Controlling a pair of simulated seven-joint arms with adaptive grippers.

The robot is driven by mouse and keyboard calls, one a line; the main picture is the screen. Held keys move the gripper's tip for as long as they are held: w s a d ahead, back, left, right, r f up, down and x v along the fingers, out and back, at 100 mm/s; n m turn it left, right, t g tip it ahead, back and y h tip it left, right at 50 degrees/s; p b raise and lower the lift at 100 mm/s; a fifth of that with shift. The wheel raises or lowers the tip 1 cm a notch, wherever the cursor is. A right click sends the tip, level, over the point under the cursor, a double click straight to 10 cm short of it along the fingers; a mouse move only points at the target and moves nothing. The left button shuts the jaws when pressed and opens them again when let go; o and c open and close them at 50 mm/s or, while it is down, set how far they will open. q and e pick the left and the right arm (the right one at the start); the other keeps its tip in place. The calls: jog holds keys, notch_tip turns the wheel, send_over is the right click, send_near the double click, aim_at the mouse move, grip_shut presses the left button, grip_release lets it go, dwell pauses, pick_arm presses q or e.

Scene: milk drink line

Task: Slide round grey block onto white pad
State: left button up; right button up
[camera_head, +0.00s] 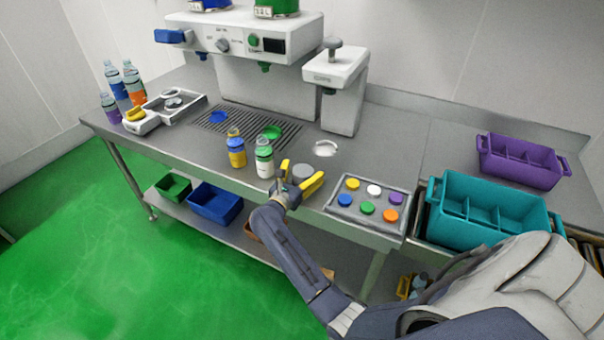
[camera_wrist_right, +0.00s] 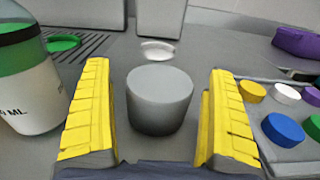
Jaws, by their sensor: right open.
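The round grey block (camera_wrist_right: 160,98) stands upright on the counter, between the two yellow fingers of my right gripper (camera_wrist_right: 158,115). The fingers are open, with a gap on each side of the block in the right wrist view. In the head view the block (camera_head: 301,174) shows partly between the fingers of the right gripper (camera_head: 302,179). The white pad (camera_head: 325,148) lies flat on the counter behind the block. It also shows in the right wrist view (camera_wrist_right: 157,51), just beyond the block. My left gripper is not in view.
A white-labelled bottle with green top (camera_head: 264,158) and a yellow-and-blue bottle (camera_head: 236,150) stand left of the gripper. A tray of coloured caps (camera_head: 367,225) lies to the right. The grey dispenser (camera_head: 340,90) stands behind the pad. Counter between block and pad is clear.

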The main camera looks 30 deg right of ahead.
jog(key=shift+c, duration=0.5)
jog(key=c, duration=1.3)
jog(key=shift+x, duration=3)
jog(key=shift+c, duration=0.2)
jog(key=shift+r, duration=0.1)
jog(key=shift+x, duration=3.05)
jog(key=shift+w+r, duration=0.1)
